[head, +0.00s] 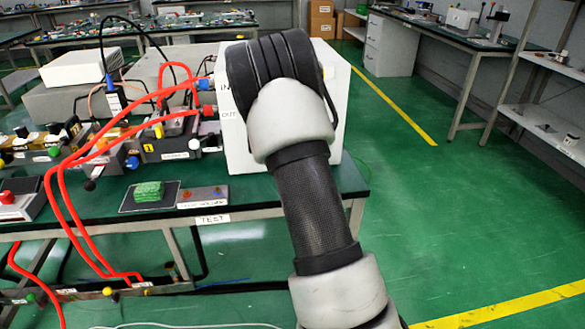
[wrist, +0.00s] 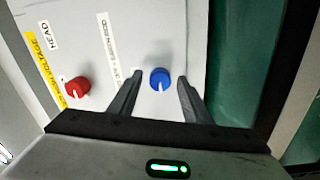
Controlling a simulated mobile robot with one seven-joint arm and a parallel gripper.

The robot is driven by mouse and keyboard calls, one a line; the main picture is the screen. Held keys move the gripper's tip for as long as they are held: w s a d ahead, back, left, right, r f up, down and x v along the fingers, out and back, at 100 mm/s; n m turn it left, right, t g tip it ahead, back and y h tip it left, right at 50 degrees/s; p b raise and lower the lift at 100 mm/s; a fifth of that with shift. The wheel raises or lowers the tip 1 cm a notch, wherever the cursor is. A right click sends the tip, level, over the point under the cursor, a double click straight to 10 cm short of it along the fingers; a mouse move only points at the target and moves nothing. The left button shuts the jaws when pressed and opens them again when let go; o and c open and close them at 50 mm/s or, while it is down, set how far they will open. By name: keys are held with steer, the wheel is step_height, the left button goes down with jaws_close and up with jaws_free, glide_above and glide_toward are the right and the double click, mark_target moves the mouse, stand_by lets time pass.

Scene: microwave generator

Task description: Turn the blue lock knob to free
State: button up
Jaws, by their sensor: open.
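The blue lock knob (wrist: 160,78) is a round blue knob with a white pointer line, on a pale panel (wrist: 190,30) in the wrist view. Its pointer line points toward the bottom of the picture. My gripper (wrist: 158,88) is open, with one dark finger on each side of the knob. A gap shows between the knob and each finger; I cannot tell how far the fingertips are from the panel. In the head view my own arm covers much of the white box (head: 236,150), and the knob and gripper are hidden there.
A red knob (wrist: 78,87) sits left of the blue one, by a yellow label strip (wrist: 42,60). In the head view, red hoses (head: 62,200) run over the green bench (head: 110,217), which holds a green block (head: 149,191) and several devices. The floor at right is clear.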

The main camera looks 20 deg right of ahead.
steer(key=p+v, duration=1.2)
steer(key=v, duration=0.5)
steer(key=shift+p, duration=0.35)
steer(key=shift+s+r, duration=0.1)
